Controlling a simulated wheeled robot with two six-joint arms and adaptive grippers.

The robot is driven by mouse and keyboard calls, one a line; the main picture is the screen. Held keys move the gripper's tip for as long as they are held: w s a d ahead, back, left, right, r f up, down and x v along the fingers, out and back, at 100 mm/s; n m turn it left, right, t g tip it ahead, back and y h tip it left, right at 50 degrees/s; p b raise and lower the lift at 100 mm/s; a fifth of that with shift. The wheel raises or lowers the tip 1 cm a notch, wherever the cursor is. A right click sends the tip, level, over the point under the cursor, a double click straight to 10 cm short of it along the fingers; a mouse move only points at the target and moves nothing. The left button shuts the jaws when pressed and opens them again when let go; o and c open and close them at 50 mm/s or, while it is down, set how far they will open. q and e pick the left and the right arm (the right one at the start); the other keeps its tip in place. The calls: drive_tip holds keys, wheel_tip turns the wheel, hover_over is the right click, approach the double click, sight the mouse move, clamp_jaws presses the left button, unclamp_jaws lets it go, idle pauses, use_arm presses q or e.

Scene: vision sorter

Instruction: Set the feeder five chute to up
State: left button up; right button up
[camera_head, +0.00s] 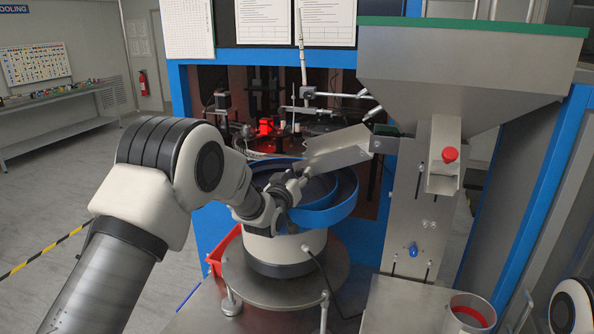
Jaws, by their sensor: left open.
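The metal feeder chute (340,149) runs left from the hopper's steel column and slopes down over the blue feeder bowl (345,203). My left gripper (301,176) is open at the chute's low left end, above the bowl. The fingers are small and dark here, and I cannot tell whether they touch the chute. My left arm covers the left part of the bowl. My right gripper is out of view; only a bit of my right arm shows at the lower right corner.
A large grey hopper (470,75) with a green rim hangs above right. A red-lined cup (470,314) stands lower right. A red bin (222,251) is behind my arm.

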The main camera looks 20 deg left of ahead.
use_arm(q)
drive_tip(key=shift+w+f, duration=0.15)
drive_tip(key=shift+w, duration=0.05)
drive_tip(key=shift+s, duration=0.15)
drive_tip(key=shift+s+r, duration=0.25)
drive_tip(key=shift+r, duration=0.05)
drive_tip(key=c, duration=0.4)
drive_tip(key=shift+s+r, duration=0.1)
drive_tip(key=shift+s, duration=0.05)
clamp_jaws()
drive_tip(key=shift+r, duration=0.1)
